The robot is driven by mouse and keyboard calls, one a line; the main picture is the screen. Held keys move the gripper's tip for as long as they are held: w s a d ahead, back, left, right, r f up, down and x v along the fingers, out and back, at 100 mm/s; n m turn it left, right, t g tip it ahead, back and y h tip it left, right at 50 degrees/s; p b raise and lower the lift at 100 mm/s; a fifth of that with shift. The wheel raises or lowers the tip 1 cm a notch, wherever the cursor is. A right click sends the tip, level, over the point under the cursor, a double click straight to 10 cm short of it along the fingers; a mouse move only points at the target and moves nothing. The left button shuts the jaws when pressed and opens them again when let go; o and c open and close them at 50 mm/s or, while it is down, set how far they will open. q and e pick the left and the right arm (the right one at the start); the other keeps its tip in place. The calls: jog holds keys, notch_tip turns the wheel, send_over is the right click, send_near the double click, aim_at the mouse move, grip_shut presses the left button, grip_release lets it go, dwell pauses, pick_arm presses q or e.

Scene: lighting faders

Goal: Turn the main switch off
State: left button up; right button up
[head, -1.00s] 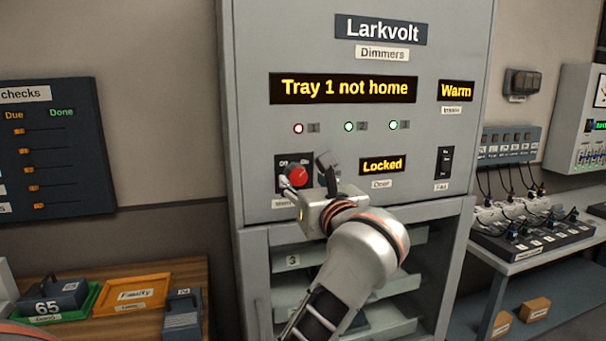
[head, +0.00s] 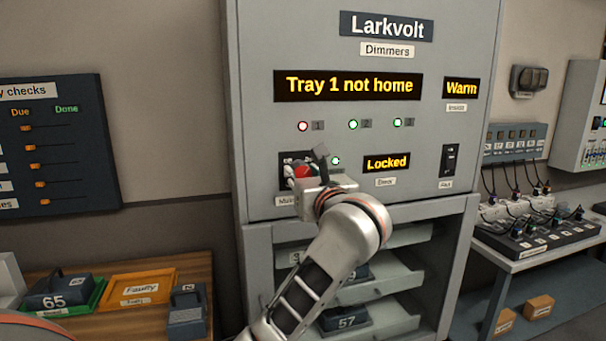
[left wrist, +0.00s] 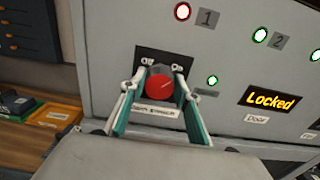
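The main switch is a round red knob (head: 302,171) on a black plate with "Off" and "On" marks, low on the left of the grey Larkvolt dimmer cabinet (head: 262,130). In the left wrist view the red knob (left wrist: 160,86) sits between the fingertips of my left gripper (left wrist: 161,72). The fingers look close against both its sides. In the head view my left gripper (head: 305,170) covers much of the switch plate. A green light (left wrist: 212,80) glows right of the switch. The knob's exact pointing is hard to read. My right gripper is not in view.
Displays read "Tray 1 not home" (head: 348,86), "Warm" (head: 461,89) and "Locked" (head: 387,163). Light 1 (head: 303,126) is red; lights 2 and 3 are green. Open shelves with trays lie below. A wooden bench (head: 235,270) stands left, a cable table (head: 520,262) right.

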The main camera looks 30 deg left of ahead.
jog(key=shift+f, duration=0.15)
pick_arm(q)
jog(key=shift+f+n+b, duration=0.2)
jog(key=shift+n+b, duration=0.4)
jog(key=shift+b, duration=0.5)
jog(key=shift+s+a+f+n+b, duration=0.1)
jog(key=shift+n+b, duration=3.45)
jog(key=shift+n, duration=0.6)
jog(key=shift+s+a+n+b, duration=0.1)
jog(key=shift+n+b, duration=3.4)
jog(key=shift+n, duration=0.65)
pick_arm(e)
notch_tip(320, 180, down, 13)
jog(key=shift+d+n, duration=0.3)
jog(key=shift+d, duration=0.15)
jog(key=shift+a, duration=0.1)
